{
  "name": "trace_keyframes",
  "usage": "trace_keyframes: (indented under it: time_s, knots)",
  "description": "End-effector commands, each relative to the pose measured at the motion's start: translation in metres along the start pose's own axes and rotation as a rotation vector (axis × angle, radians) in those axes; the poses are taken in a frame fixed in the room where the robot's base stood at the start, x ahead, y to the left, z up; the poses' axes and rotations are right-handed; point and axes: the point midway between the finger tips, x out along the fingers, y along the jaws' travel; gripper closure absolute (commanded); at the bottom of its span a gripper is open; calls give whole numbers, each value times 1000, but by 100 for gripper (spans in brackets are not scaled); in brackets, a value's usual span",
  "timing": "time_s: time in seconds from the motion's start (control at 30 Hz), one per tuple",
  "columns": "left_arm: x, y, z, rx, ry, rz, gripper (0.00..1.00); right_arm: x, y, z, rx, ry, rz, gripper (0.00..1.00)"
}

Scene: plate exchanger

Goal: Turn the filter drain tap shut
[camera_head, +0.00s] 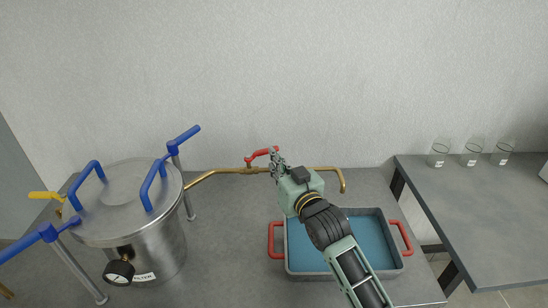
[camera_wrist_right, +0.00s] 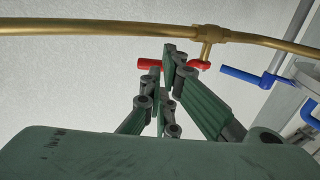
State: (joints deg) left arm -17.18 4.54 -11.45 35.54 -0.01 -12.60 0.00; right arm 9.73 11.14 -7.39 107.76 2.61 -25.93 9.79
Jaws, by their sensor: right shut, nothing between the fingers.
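The filter drain tap has a red lever handle (camera_head: 260,154) on a brass pipe (camera_head: 222,171) that runs from the steel filter vessel (camera_head: 160,240) to a downturned spout. In the right wrist view, the red handle (camera_wrist_right: 188,64) lies roughly along the pipe, partly hidden behind my fingers. My right gripper (camera_head: 275,154) is shut and empty, its fingertips at the free end of the handle. I cannot tell whether they touch it. It also shows in the right wrist view (camera_wrist_right: 165,60). My left gripper is not in view.
A grey tray with a blue inside and red handles (camera_head: 278,240) stands below the spout, under my right arm. The vessel has blue clamp handles (camera_head: 184,139) and a gauge (camera_head: 118,271). Several glass beakers (camera_head: 438,154) stand on the right table (camera_head: 470,210).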

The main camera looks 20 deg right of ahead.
Motion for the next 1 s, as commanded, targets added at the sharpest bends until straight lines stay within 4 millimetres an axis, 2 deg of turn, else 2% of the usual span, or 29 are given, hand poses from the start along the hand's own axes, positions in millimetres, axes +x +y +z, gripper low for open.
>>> trace_keyframes:
  time_s: [0.2,1.0]
  knots:
    - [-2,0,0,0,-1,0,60,15,0,0,0,-1,0,100]
    - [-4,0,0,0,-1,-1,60,19,2,0,-2,-1,-55,100]
